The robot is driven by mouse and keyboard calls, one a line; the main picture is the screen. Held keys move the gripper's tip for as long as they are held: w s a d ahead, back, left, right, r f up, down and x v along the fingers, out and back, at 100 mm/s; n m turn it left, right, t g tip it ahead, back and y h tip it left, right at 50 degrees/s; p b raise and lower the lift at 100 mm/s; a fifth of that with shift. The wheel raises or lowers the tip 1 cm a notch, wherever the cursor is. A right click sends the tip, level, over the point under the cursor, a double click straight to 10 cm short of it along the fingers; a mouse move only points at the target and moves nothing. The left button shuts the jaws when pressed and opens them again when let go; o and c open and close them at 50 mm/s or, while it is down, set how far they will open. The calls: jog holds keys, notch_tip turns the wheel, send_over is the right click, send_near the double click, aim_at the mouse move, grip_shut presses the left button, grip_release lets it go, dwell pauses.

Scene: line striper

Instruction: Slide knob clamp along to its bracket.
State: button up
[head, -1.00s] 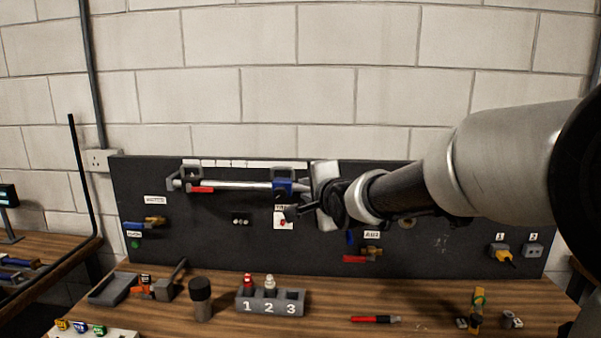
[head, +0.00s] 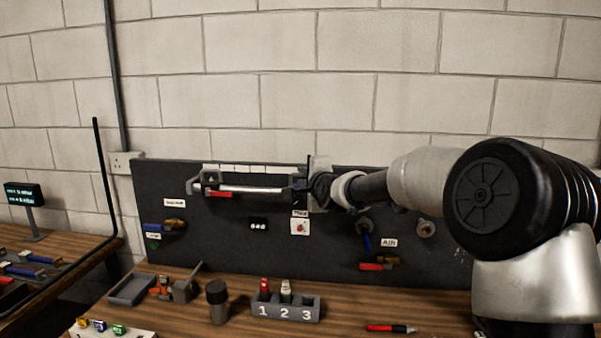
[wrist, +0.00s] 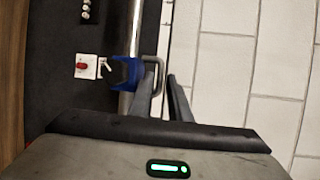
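The blue knob clamp (wrist: 122,73) sits around the silver rail (wrist: 131,40) in the wrist view; the head view does not show it clearly behind my gripper. The rail (head: 250,189) runs level across the top of the dark panel in the head view. A grey bracket (head: 209,179) stands at its left end. A grey loop (wrist: 153,68) shows beside the clamp in the wrist view. My gripper (wrist: 164,80) has its two fingers apart with nothing seen between them. One finger overlaps the loop; touching cannot be told. My gripper (head: 306,179) is at the rail's right end.
Below the rail are a red switch on a white plate (head: 300,227) and valves with blue and red handles (head: 376,266). The bench holds a numbered block (head: 285,308), a dark cylinder (head: 217,301) and a pen (head: 391,328). The wall above is bare.

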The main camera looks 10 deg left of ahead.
aim_at(301, 175)
jog(key=shift+p+x, duration=0.3)
jog(key=shift+x, duration=1.5)
grip_shut()
jog(key=shift+f, duration=0.1)
